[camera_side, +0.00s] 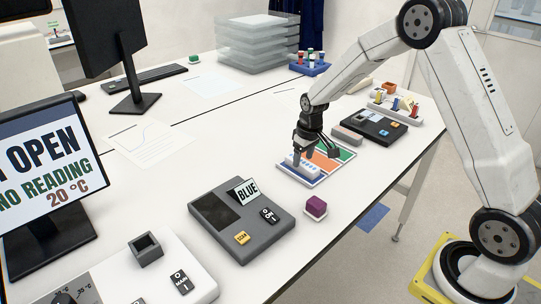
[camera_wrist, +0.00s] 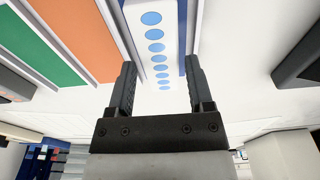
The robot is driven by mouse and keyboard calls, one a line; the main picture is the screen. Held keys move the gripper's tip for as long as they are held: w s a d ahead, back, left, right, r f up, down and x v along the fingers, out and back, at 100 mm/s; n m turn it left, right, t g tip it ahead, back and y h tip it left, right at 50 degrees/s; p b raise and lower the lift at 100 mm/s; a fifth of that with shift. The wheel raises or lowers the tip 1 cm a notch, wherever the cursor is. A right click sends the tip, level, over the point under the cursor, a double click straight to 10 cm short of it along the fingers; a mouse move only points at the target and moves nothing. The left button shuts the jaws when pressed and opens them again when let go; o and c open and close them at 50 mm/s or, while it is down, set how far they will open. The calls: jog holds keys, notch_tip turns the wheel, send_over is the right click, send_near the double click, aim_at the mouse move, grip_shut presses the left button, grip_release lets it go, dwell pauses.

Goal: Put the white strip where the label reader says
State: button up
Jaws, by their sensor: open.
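The white strip (camera_side: 300,166), with a row of round blue tops, lies on the left end of the coloured mat (camera_side: 345,152), over its blue zone (camera_wrist: 182,35). The orange and green zones are beside it. In the wrist view the strip (camera_wrist: 164,68) runs between my fingers. My gripper (camera_side: 308,150) is open around it, with gaps on both sides; the wrist view shows both fingers (camera_wrist: 161,88).
A purple block (camera_side: 316,206) sits on a small white base right of the reader. A screen (camera_side: 45,165) reads OPEN, NO READING, 20 °C. A white device (camera_side: 115,275) with a grey open block is at the front left. A dark device (camera_side: 375,126) stands behind the mat.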

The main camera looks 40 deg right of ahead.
aim_at(306, 166)
notch_tip(306, 166, up, 10)
jog(key=s, duration=0.1)
jog(key=shift+s, duration=0.15)
dwell(0.7)
jog(key=s+a+f, duration=0.2)
jog(key=s+a, duration=0.3)
jog(key=s, duration=0.4)
jog(key=s+a+f+t, duration=0.1)
jog(key=s+a+f, duration=0.1)
jog(key=s+a, duration=0.3)
jog(key=s, duration=0.4)
jog(key=shift+s+f, duration=0.2)
